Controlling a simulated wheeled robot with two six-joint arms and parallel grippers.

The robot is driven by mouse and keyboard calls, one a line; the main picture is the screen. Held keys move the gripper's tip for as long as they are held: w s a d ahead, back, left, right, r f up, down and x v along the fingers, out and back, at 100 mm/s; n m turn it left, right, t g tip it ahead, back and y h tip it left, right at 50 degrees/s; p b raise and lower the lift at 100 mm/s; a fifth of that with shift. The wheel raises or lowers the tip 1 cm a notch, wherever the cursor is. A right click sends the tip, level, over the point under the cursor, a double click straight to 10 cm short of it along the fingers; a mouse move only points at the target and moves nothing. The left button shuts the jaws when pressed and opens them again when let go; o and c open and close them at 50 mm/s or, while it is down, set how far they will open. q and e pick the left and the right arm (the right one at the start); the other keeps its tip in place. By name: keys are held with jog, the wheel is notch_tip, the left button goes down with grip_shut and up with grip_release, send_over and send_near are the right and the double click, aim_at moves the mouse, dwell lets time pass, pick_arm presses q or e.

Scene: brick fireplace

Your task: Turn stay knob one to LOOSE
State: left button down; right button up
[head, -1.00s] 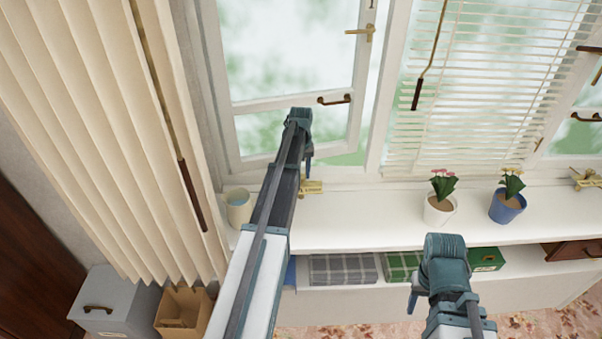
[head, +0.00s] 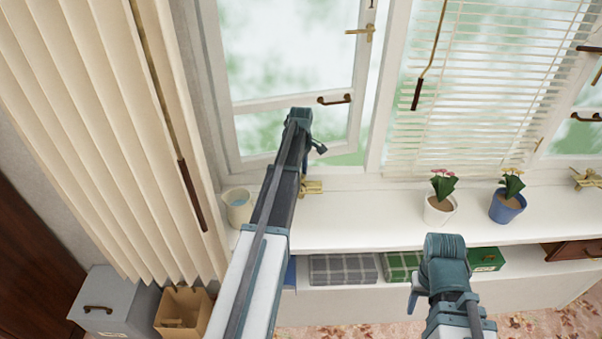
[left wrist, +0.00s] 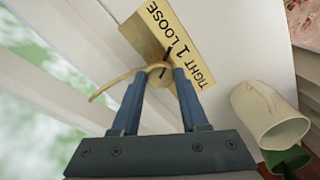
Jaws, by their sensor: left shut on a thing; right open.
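The brass plate of stay one (left wrist: 200,62), marked TIGHT, 1 and LOOSE, shows in the left wrist view. It also shows on the sill in the head view (head: 313,187), beside my left arm. The stay knob (left wrist: 160,72) is between the fingertips of my left gripper (left wrist: 158,76), which is shut on it. I cannot clearly read which word the knob points at. In the head view my left arm hides the knob and the fingers. My right gripper (head: 440,275) is open in front of the shelf, with its fingers mostly hidden.
A white cup (head: 238,208) stands left of my left arm, close to the curtain (head: 110,130); it shows in the left wrist view (left wrist: 265,115). A white flowerpot (head: 438,212) and a blue one (head: 504,207) stand further right. The sill between is clear.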

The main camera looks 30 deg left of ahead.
pick_arm(q)
jog(key=n, duration=0.6)
jog(key=shift+n, duration=0.3)
dwell(0.4)
jog(key=shift+c, duration=2.1)
grip_release()
jog(key=shift+r, duration=0.15)
notch_tip(320, 180, up, 14)
jog(key=p, duration=1.4)
jog(key=shift+f, duration=0.2)
jog(key=shift+f, duration=0.1)
